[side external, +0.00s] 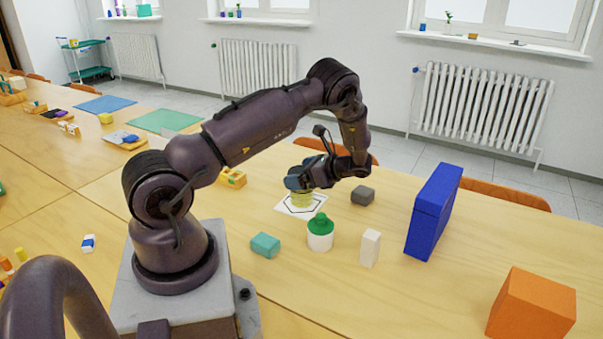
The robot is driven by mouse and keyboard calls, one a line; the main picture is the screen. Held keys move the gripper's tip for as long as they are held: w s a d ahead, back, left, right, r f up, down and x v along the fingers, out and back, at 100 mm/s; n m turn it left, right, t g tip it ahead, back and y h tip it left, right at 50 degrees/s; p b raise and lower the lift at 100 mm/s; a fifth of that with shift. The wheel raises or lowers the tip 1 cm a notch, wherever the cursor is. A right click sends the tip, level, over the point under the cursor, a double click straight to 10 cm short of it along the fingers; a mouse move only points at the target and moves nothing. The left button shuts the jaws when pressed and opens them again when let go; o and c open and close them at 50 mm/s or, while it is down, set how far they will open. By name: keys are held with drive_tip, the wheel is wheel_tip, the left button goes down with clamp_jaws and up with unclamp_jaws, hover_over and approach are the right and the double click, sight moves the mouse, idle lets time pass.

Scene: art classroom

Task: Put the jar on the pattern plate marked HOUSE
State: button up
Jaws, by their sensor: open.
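A white pattern plate (285,210) with a black angular outline lies flat on the table in front of my arm. The outline is partly covered, so I cannot tell for sure that it is a house. A pale yellow, round-sided object (302,199), perhaps the jar, stands on the plate within the outline. My gripper (299,187) is open, low and directly over this object. The fingers hide its top, and I cannot tell whether they touch it.
A teal block (265,245), a white upright block (370,248) and a dark grey block (363,195) stand around the plate. A tall blue box (434,212) and an orange box (532,305) are to the right. A yellow toy (232,178) lies left of the plate.

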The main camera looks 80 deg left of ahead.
drive_tip(key=shift+r, duration=0.15)
drive_tip(key=v, duration=1.2)
drive_tip(key=d+r+n+t+h, duration=0.25)
drive_tip(key=d+r, duration=0.25)
drive_tip(key=r, duration=0.4)
drive_tip(key=s+d+r+n+t+h, duration=0.4)
drive_tip(key=s+d+r+t, duration=0.5)
drive_tip(key=d+r, duration=0.4)
drive_tip(key=s+d+n+t+h, duration=0.2)
drive_tip(key=s+d+t, duration=0.2)
drive_tip(key=s+d, duration=0.4)
drive_tip(key=shift+r, duration=0.3)
